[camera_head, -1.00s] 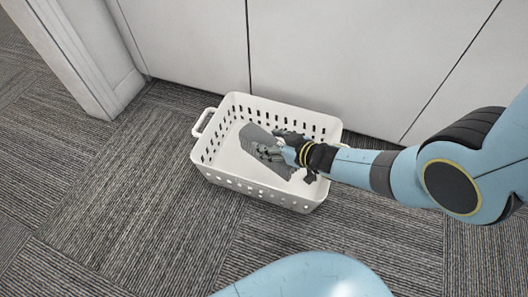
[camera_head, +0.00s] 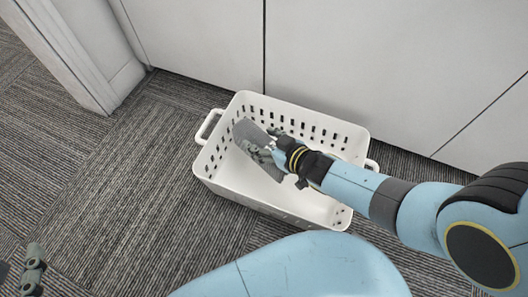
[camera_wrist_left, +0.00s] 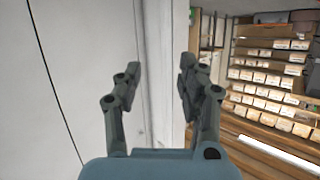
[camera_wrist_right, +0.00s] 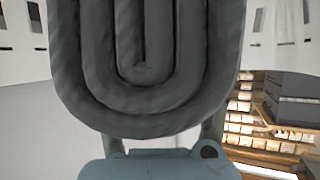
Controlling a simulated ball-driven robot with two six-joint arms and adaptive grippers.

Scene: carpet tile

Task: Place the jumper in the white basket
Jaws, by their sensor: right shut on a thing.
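The jumper (camera_head: 248,134) is a dark grey folded piece. It is inside the outline of the white basket (camera_head: 225,190), near its left end. My right gripper (camera_head: 270,152) is shut on the jumper, reaching in from the right over the basket. I cannot tell whether the jumper touches the basket floor. In the right wrist view the jumper (camera_wrist_right: 145,60) fills the upper middle between the fingers and hides the fingertips. My left gripper (camera_wrist_left: 158,80) is open and empty in the left wrist view. Part of it shows at the lower left of the head view (camera_head: 32,270).
A pale cabinet front (camera_head: 370,60) stands close behind the basket. A white panel edge (camera_head: 75,55) stands at the upper left. The striped carpet (camera_head: 120,210) is clear left of the basket. Shelves with boxes (camera_wrist_left: 265,75) show in the left wrist view.

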